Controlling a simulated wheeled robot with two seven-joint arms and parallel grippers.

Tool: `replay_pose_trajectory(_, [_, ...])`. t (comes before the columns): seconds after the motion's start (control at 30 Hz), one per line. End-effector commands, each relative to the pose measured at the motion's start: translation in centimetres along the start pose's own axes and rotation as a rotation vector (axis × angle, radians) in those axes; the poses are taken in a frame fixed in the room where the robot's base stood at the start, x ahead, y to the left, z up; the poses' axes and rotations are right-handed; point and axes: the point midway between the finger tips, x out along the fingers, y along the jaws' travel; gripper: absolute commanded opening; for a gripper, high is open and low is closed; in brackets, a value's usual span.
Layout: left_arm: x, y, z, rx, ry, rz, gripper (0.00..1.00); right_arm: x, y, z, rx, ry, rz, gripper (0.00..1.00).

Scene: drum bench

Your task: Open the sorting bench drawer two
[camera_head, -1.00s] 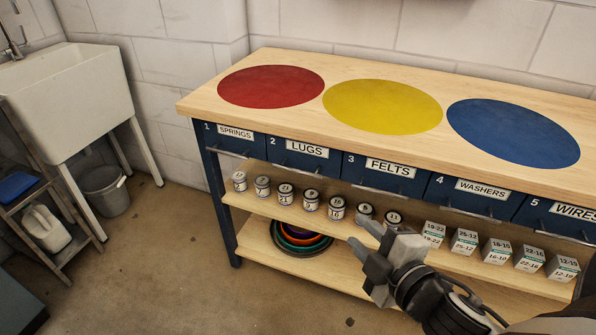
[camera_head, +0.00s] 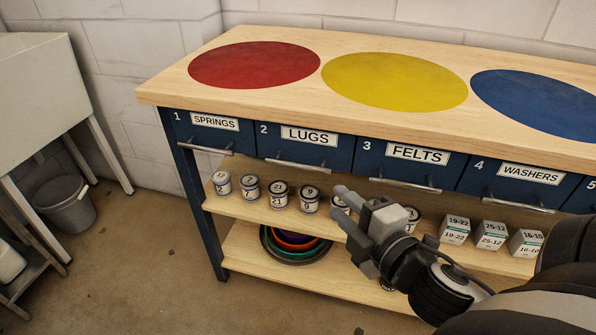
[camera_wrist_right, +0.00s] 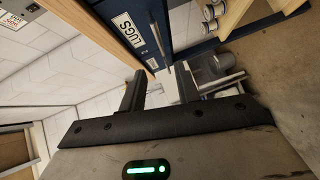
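Drawer two (camera_head: 342,154), dark blue and labelled "LUGS", is shut in the front of the sorting bench (camera_head: 200,82). Its metal bar handle (camera_head: 300,166) runs along its lower edge. My right gripper (camera_head: 339,206) is open and empty, in front of the upper shelf, below and slightly right of that handle in the picture. In the right wrist view, the two fingers (camera_wrist_right: 160,88) stand apart, with the "LUGS" drawer front (camera_wrist_right: 140,12) and its handle (camera_wrist_right: 159,44) beyond them. The handle is not between the fingers. My left gripper is not in view.
Drawers "SPRINGS" (camera_head: 215,138) and "FELTS" (camera_head: 400,170) flank it, both shut. Small cans (camera_head: 250,189) and boxes (camera_head: 490,236) stand on the upper shelf. Nested bowls (camera_head: 290,255) sit below. A bucket (camera_head: 66,208) and a sink (camera_head: 35,95) are at left.

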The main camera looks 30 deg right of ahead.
Motion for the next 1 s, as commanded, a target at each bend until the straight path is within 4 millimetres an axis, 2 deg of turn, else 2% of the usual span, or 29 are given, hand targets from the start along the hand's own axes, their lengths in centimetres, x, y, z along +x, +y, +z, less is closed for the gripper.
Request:
replay_pose_trajectory(0.3, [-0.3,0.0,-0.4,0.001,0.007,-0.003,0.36,5.2,0.3,-0.1,-0.007,0.003,0.004,0.32])
replay_pose_trajectory(0.7, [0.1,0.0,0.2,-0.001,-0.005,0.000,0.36,12.6,0.2,0.0,-0.003,0.001,0.002,0.32])
replay_pose_trajectory(0.83, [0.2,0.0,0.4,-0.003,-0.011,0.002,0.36,14.2,0.1,0.0,-0.003,0.001,0.001,0.32])
replay_pose_trajectory(1.0, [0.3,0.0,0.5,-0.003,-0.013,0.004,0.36,15.2,0.1,0.0,-0.003,0.001,-0.001,0.32])
